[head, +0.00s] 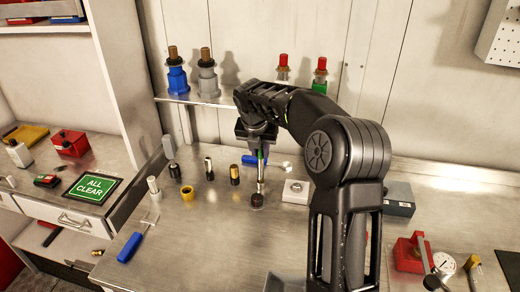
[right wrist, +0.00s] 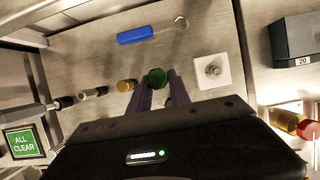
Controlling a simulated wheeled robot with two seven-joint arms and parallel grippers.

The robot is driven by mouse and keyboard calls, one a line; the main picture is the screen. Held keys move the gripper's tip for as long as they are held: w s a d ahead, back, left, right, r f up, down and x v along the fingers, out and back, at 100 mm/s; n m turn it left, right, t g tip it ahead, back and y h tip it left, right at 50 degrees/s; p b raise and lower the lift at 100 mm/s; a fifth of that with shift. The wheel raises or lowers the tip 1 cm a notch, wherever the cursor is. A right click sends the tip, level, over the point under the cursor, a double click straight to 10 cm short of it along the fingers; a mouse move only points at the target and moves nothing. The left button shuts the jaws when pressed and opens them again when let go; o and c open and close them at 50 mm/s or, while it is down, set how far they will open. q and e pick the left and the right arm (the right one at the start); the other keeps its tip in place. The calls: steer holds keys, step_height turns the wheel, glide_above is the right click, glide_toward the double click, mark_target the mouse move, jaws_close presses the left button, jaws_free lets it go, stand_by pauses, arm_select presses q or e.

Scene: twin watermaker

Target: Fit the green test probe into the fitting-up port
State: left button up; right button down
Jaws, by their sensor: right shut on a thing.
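My right gripper (head: 260,157) reaches down from above over the bench. It is shut on the green test probe (head: 261,174), which hangs upright with a pale shaft. A dark round piece (head: 257,201) is at its lower end; I cannot tell whether it belongs to the probe or stands on the bench. In the right wrist view the probe's green end (right wrist: 156,76) sits between the purple fingertips. A pale square block with a round port (head: 295,191) is just right of the probe; it also shows in the wrist view (right wrist: 213,71). My left gripper is not in view.
A row of small dark and brass fittings (head: 235,174) stands left of the probe. A yellow cup (head: 187,193) and blue-handled tool (head: 131,246) lie further left. A grey box (head: 399,198) is right of my arm.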

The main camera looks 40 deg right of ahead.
steer(key=shift+f, duration=0.45)
steer(key=c, duration=1.1)
jaws_free()
steer(key=shift+b+v, duration=0.8)
steer(key=shift+v, duration=3.15)
steer(key=shift+f, duration=0.1)
